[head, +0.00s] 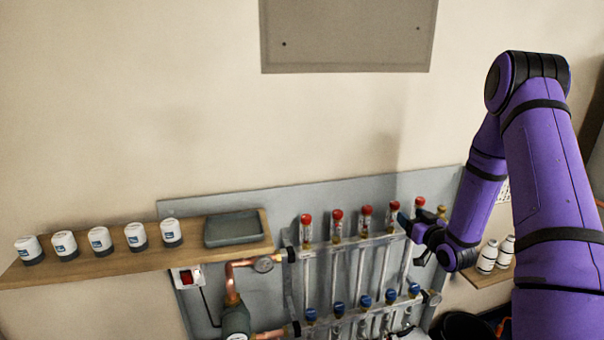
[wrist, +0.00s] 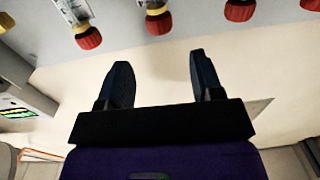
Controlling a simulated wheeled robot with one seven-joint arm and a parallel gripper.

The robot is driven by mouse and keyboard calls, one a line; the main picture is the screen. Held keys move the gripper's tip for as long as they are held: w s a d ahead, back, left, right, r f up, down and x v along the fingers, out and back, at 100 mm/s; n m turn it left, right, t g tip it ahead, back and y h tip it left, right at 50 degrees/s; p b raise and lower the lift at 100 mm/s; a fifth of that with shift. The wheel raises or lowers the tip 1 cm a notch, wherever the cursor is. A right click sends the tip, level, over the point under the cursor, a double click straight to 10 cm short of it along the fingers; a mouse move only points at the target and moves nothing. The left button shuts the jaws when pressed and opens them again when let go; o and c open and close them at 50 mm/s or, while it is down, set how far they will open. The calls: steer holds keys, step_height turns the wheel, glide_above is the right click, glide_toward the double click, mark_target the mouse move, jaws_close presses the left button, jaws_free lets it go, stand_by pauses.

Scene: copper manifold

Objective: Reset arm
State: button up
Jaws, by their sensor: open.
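My purple arm comes in from the right of the head view, and my gripper (head: 412,225) is at the right end of the manifold's upper row. In the wrist view my gripper (wrist: 162,82) has its two dark fingers apart with nothing between them. The copper manifold (head: 340,245) has an upper row of red-capped valves (head: 337,215) and a lower row of blue caps (head: 365,300). Red caps (wrist: 158,22) also show just beyond the fingertips in the wrist view. Whether a finger touches the manifold cannot be told.
A wooden shelf (head: 110,262) on the left holds several white-and-dark actuators (head: 100,240) and a grey tray (head: 232,228). A smaller shelf (head: 487,277) on the right holds white cylinders (head: 488,256). A grey panel (head: 348,35) hangs above. The wall between is clear.

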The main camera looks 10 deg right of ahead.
steer(key=s+a+r+g+h, duration=0.1)
steer(key=s+a+r+g, duration=0.15)
steer(key=r, duration=0.45)
steer(key=s+a+r+g+h, duration=0.1)
steer(key=a+r+g, duration=0.15)
steer(key=r, duration=0.35)
steer(key=s+a+r+g+h, duration=0.1)
steer(key=s+a+r, duration=0.15)
steer(key=r, duration=0.45)
steer(key=s+a+r+g, duration=0.2)
steer(key=s+a, duration=0.2)
steer(key=s, duration=0.6)
steer(key=s+a+r+g+y, duration=0.1)
steer(key=s+a+r+g, duration=0.1)
steer(key=s, duration=0.7)
steer(key=s+a+r+g, duration=0.2)
steer(key=s+a+r, duration=0.2)
steer(key=s, duration=0.6)
steer(key=shift+s+a+r+m+g+y, duration=0.15)
steer(key=shift+s+a+m+g+y, duration=0.2)
steer(key=shift+a, duration=0.5)
